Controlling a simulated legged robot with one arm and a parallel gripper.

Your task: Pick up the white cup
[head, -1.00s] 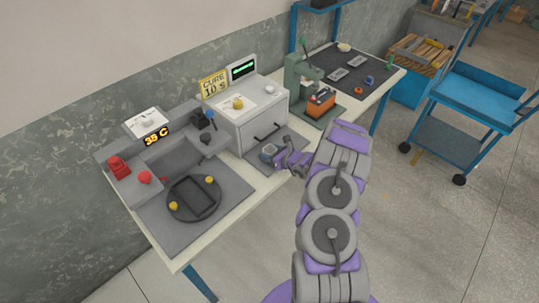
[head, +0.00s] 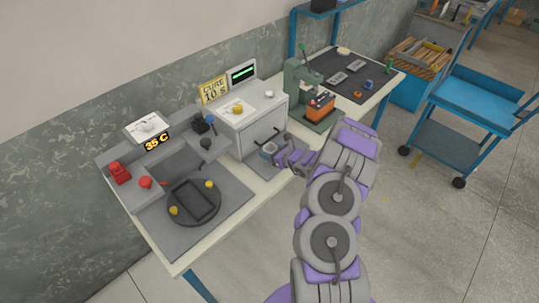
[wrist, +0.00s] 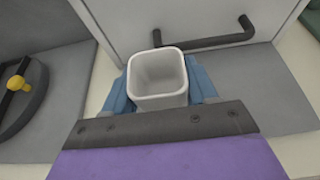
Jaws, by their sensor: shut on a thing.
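The white cup (wrist: 158,78) is a squarish, open-topped cup, upright and seemingly empty, in the middle of the wrist view. My gripper (head: 270,150) is shut on it, with blue finger pads (wrist: 117,94) on both sides of the cup. In the head view the gripper is in front of the grey cabinet, over the grey mat (head: 262,168). The cup is small there and partly hidden by the gripper. I cannot tell whether its base touches the mat.
The cabinet (head: 262,122) with a dark bar handle (wrist: 215,40) stands right behind the cup. A round black fixture (head: 193,201) with yellow knobs is to the left. A green press (head: 300,88) with an orange block stands to the right. A blue cart (head: 470,100) is far right.

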